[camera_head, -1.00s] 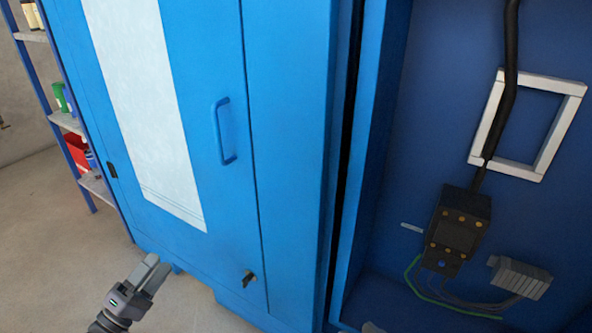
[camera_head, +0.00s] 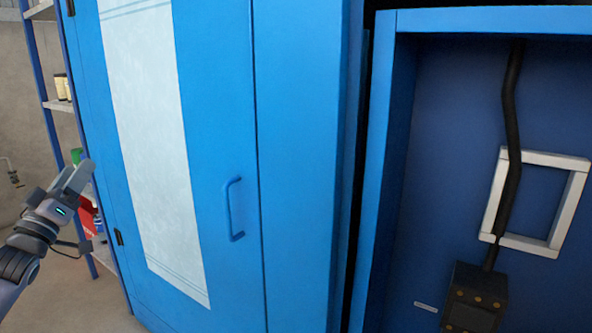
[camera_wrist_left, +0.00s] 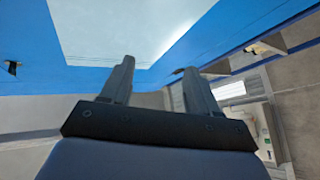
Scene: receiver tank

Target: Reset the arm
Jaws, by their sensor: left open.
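My left gripper (camera_head: 77,178) is at the left of the head view, raised in front of the shelf rack and the left edge of the blue cabinet. In the left wrist view its two fingers (camera_wrist_left: 157,78) stand apart with nothing between them, so it is open and empty. The blue cabinet (camera_head: 290,150) with its white panel (camera_head: 150,140) lies beyond the fingers in the wrist view. My right gripper is in neither view.
The cabinet door has a blue handle (camera_head: 233,209). At right, an open blue enclosure holds a black cable (camera_head: 512,120), a white frame (camera_head: 530,247) and a dark box (camera_head: 474,298). A shelf rack (camera_head: 62,105) stands at the far left. Some floor shows at lower left.

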